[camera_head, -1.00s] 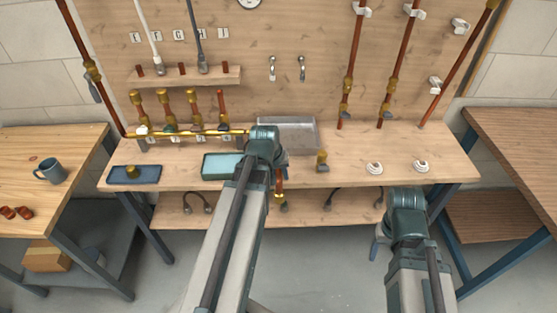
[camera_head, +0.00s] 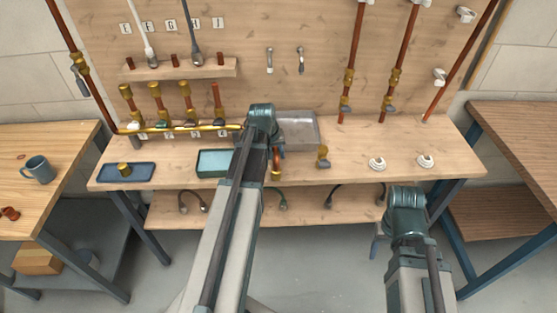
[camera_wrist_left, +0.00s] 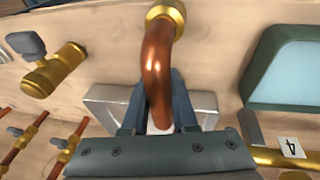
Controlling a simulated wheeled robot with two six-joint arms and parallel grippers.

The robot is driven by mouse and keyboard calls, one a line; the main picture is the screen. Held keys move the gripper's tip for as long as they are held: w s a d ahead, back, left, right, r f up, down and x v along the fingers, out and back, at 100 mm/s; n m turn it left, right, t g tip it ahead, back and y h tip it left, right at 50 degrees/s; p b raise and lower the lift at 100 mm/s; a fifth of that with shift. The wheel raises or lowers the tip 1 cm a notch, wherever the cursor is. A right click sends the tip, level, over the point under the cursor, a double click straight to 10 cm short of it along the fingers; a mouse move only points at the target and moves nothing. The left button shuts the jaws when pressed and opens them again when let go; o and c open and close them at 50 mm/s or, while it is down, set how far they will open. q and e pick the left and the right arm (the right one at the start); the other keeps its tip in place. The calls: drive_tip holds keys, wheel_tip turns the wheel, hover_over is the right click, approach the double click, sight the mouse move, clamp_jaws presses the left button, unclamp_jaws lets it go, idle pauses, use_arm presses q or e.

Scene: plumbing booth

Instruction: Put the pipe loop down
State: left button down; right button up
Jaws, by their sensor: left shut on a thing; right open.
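The pipe loop is a bent copper pipe with a brass end fitting. It shows in the left wrist view (camera_wrist_left: 158,65) and partly in the head view (camera_head: 277,158), above the bench near its front edge. My left gripper (camera_wrist_left: 158,118) is shut on the pipe, with a finger on either side. In the head view my left forearm hides most of this gripper and part of the loop. Whether the loop touches the bench cannot be told. My right gripper (camera_head: 378,246) is open, low in front of the bench at right, partly hidden by its wrist.
A grey metal tray (camera_head: 304,118) lies behind the loop. A teal-rimmed box (camera_head: 214,174) is left of it, and a brass valve (camera_head: 323,156) right. A blue mat (camera_head: 140,180) and white round fittings (camera_head: 377,163) lie farther out. Bare bench lies between valve and fittings.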

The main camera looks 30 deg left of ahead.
use_arm(q)
drive_tip(key=shift+f, duration=0.25)
use_arm(e)
drive_tip(key=shift+f, duration=0.25)
use_arm(q)
drive_tip(key=shift+f, duration=0.2)
drive_tip(key=c, duration=0.7)
unclamp_jaws()
use_arm(e)
drive_tip(key=shift+f, duration=0.15)
use_arm(q)
drive_tip(key=shift+r, duration=0.15)
drive_tip(key=p+v, duration=1.1)
drive_tip(key=v, duration=0.1)
drive_tip(key=shift+p, duration=0.3)
use_arm(e)
wheel_tip(320, 180, up, 12)
drive_tip(key=shift+f, duration=0.15)
